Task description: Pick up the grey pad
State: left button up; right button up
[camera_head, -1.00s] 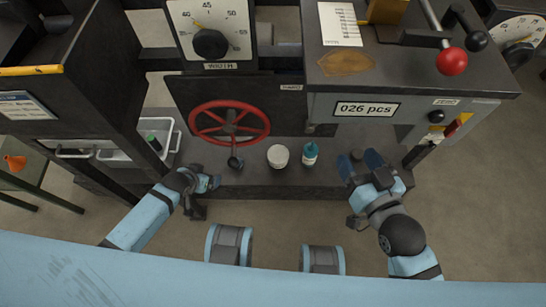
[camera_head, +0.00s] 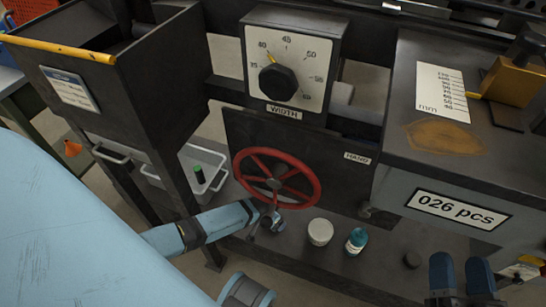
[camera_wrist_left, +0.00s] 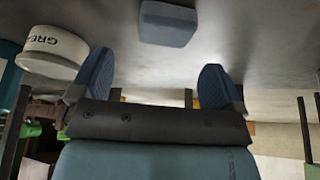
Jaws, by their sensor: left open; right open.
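The grey pad (camera_wrist_left: 168,23) shows in the left wrist view as a small blue-grey block with rounded edges on a grey surface. It lies ahead of my left gripper (camera_wrist_left: 155,82), roughly between the lines of its two fingers and apart from them. The left gripper is open and empty. In the head view my left gripper (camera_head: 265,222) is low beside the red wheel, and I cannot make out the pad there. My right gripper (camera_head: 461,272) is open and empty at the lower right.
A white tub (camera_head: 320,231) and a teal bottle (camera_head: 356,241) stand on the shelf right of my left gripper. The red handwheel (camera_head: 276,179) overhangs the shelf close by.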

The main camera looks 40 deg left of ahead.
pick_arm(q)
jog(key=b+x, duration=0.3)
jog(key=x, duration=0.2)
jog(key=shift+w+a, duration=0.1)
jog(key=shift+a, duration=0.05)
jog(key=c, duration=1.1)
jog(key=shift+o, duration=0.2)
pick_arm(e)
jog(key=f+g, duration=0.1)
jog(key=f, duration=0.1)
jog(key=f+g, duration=0.1)
jog(key=f, duration=0.2)
jog(key=shift+w+a+f+n, duration=0.15)
jog(key=shift+a+n, duration=0.05)
jog(key=shift+n, duration=0.1)
pick_arm(q)
jog(key=shift+r, duration=0.1)
